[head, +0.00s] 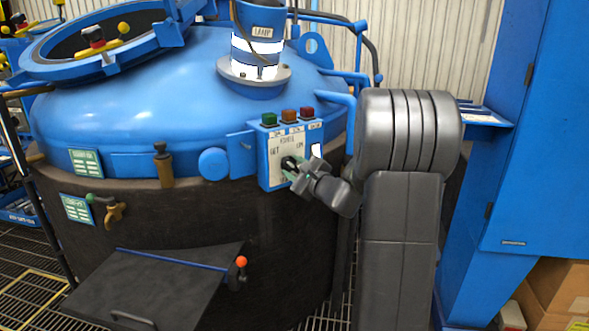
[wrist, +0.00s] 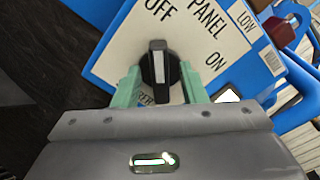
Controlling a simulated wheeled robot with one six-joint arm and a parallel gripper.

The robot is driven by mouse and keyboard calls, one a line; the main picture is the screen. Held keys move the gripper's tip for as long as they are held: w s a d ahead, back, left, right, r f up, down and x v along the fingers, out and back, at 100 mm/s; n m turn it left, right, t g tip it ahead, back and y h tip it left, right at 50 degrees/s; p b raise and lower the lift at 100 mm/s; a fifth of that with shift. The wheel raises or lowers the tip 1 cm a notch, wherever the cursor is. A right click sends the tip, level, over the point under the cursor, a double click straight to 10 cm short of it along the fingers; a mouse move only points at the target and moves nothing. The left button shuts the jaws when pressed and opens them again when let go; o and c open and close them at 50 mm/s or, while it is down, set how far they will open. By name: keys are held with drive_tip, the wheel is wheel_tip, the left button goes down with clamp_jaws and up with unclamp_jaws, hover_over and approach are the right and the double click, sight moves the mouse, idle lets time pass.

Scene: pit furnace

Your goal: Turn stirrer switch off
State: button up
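The stirrer switch is a black rotary knob (wrist: 159,66) with a white line, on a white-faced control panel (wrist: 120,45). In the wrist view the line runs upright in the picture, in line with the word OFF. The word ON is to the right of the knob. In the head view the knob (head: 289,163) sits low on the panel (head: 276,147). My gripper (wrist: 162,82) has its green fingers either side of the knob, with a gap around the raised bar. It looks open. The fingers hide part of a lower label.
Green, orange and red buttons (head: 288,116) top the panel. The blue furnace lid (head: 150,85) lies behind and left. A tall blue cabinet (head: 535,140) stands at the right. A dark sloped chute (head: 160,285) with an orange-knobbed lever (head: 241,263) is at lower left.

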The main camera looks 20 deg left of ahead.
drive_tip(key=v, duration=1.3)
drive_tip(key=shift+s+d+p, duration=0.25)
drive_tip(key=shift+d+p, duration=0.05)
drive_tip(key=shift+p, duration=0.1)
drive_tip(key=x, duration=1.3)
drive_tip(key=shift+w+a+b, duration=0.2)
drive_tip(key=shift+b, duration=0.2)
drive_tip(key=shift+w+a+r, duration=0.1)
drive_tip(key=shift+w+a, duration=0.05)
drive_tip(key=shift+p, duration=0.5)
drive_tip(key=shift+f+b, duration=0.25)
drive_tip(key=shift+b, duration=0.3)
